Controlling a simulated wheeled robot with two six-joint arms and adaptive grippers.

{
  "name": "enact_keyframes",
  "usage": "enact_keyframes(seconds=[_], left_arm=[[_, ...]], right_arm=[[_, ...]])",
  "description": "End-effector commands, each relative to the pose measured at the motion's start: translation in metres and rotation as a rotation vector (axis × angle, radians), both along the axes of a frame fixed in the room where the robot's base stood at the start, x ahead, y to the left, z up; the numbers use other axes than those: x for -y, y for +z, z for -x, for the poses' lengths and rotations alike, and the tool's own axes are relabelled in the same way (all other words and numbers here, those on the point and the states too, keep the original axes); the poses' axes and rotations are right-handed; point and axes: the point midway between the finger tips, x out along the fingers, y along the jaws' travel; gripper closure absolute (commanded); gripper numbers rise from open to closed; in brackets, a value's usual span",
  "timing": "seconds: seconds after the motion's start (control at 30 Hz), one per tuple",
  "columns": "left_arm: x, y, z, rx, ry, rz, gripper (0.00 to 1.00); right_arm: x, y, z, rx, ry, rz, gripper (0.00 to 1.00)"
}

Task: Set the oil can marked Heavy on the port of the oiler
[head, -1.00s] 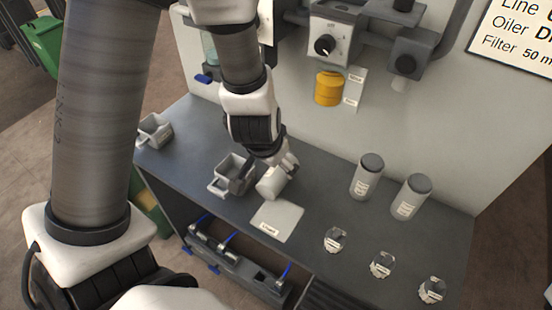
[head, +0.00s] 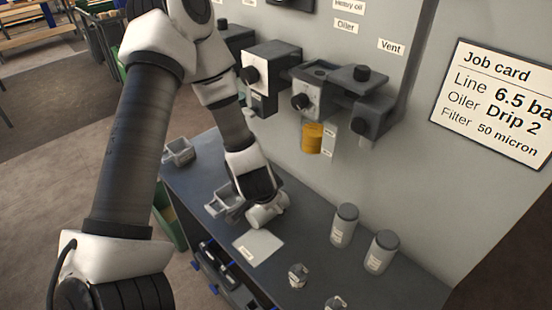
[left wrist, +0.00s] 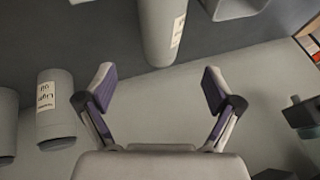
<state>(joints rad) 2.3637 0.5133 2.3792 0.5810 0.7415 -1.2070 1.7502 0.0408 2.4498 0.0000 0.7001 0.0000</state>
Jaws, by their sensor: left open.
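My left gripper (left wrist: 159,78) is open and empty in the left wrist view. A pale grey can (left wrist: 160,32) is just beyond its fingers, roughly centred between them; its label is turned aside and unreadable. In the head view the gripper (head: 268,209) is low over the counter and largely hides this can. Another can, labelled Light oil (left wrist: 57,100), stands to one side in the wrist view. Two labelled cans (head: 344,225) (head: 380,252) stand on the counter in the head view. The grey oiler unit (head: 316,88) is on the wall below an Oiler sign; its port is not clear. My right gripper is not seen.
A pale card (head: 258,246) lies near the counter's front edge (head: 215,235). Grey open holders (head: 180,151) (head: 226,203) are at left. Small clear-topped pieces (head: 297,274) are at the front right.

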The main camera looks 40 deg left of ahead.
Motion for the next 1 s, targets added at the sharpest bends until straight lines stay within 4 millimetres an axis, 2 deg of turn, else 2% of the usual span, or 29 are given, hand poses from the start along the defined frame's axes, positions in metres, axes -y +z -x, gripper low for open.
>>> enact_keyframes(seconds=[0.03, 0.13, 0.6, 0.83, 0.87, 1.0], left_arm=[[-0.002, -0.003, 0.006, -0.017, 0.014, 0.013, 0.09], [-0.003, -0.013, 0.01, -0.032, 0.02, 0.019, 0.09], [-0.019, -0.077, -0.018, -0.033, 0.016, 0.018, 0.09], [-0.019, -0.079, -0.02, -0.032, 0.016, 0.019, 0.09], [-0.019, -0.079, -0.02, -0.032, 0.016, 0.019, 0.16], [-0.019, -0.079, -0.02, -0.032, 0.016, 0.019, 0.66]], right_arm=[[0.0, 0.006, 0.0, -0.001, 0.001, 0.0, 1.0], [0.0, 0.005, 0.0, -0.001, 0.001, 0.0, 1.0], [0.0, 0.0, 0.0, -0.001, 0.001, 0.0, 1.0], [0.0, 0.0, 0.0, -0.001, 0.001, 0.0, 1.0], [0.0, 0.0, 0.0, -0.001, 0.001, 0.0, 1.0], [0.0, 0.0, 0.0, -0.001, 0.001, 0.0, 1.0]])
